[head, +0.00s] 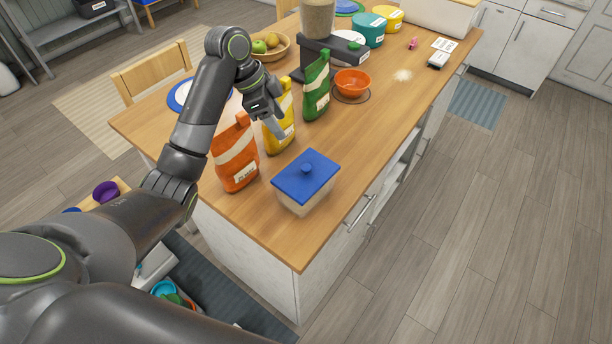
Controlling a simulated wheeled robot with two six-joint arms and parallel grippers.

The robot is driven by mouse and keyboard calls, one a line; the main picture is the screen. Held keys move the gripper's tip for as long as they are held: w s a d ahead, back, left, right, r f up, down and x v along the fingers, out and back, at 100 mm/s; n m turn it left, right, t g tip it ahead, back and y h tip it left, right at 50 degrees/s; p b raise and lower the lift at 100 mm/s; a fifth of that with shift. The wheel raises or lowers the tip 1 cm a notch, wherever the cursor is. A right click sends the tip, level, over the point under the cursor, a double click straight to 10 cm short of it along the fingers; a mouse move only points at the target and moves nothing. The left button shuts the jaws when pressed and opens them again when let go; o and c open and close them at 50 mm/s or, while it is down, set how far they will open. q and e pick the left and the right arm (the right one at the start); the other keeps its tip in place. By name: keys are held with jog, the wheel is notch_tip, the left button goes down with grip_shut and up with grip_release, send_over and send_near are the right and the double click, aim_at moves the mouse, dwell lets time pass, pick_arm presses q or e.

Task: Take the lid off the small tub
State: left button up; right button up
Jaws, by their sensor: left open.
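A small pale tub (299,205) stands near the front corner of the wooden counter. A square blue lid (307,176) with a round knob in its middle sits on top of it. My left gripper (276,127) is open, up and to the left of the tub in the picture, in front of the yellow bag. It is apart from the lid, and nothing shows between its fingers. My right gripper is not in view.
Orange (236,160), yellow (285,108) and green (317,88) bags stand left of and behind the tub. An orange bowl (353,82), a dark dispenser (333,51) and teal (368,30) and yellow (389,18) tubs are farther back. The counter right of the tub is clear.

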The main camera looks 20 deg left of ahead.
pick_arm(q)
jog(key=b, duration=0.9)
send_over(306, 167)
jog(key=a, duration=0.3)
jog(key=f, duration=1)
jog(key=shift+s+d, duration=0.2)
jog(key=shift+s, duration=0.05)
jog(key=shift+d+f+b, duration=0.2)
jog(key=shift+f+b, duration=0.15)
jog(key=shift+f, duration=0.1)
jog(key=shift+x, duration=2.3)
jog(key=shift+s, duration=0.15)
jog(key=c, duration=0.9)
jog(key=shift+c, duration=1)
jog(key=shift+r, duration=0.1)
